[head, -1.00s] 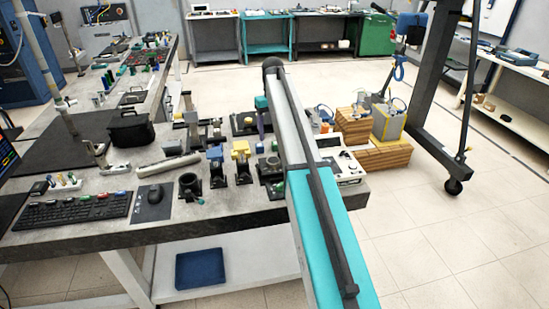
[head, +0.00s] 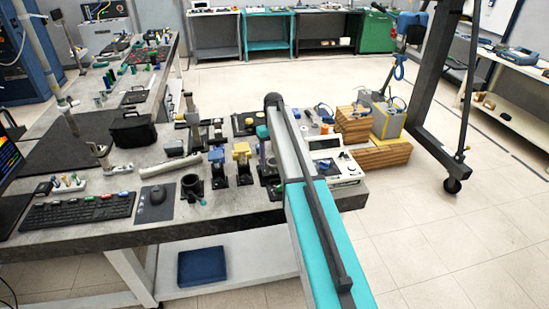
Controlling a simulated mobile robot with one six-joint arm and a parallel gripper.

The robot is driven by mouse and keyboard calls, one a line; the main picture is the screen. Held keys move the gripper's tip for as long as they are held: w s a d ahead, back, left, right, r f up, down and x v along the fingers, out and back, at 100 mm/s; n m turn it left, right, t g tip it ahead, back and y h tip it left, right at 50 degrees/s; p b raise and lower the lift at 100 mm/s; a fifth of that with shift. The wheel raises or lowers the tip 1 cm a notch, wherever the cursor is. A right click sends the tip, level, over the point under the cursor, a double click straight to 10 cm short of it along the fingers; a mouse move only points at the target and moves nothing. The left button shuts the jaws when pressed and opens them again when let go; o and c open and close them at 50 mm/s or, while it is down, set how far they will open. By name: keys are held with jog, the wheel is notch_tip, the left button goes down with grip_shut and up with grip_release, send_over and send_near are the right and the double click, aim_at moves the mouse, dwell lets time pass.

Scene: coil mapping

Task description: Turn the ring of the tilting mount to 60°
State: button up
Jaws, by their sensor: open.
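A black ring-shaped mount (head: 192,187) with a small teal knob at its foot stands near the front edge of the grey bench. To its right stand a mount with a blue top (head: 217,166) and one with a yellow top (head: 241,161), both on black bases. Another black mount (head: 265,168) is partly covered by my arm. I cannot tell for sure which of these is the tilting mount, and no angle marks are readable. My arm reaches forward over the bench's right part. My gripper cannot be made out; the forearm hides that area.
A white instrument (head: 335,160) with a display sits right of my arm. Wooden crates (head: 375,152) and a gantry leg (head: 440,95) stand to the right. Floor at front right is clear.

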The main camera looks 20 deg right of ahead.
jog(key=shift+f, duration=0.9)
jog(key=c, duration=1)
jog(key=shift+c, duration=0.2)
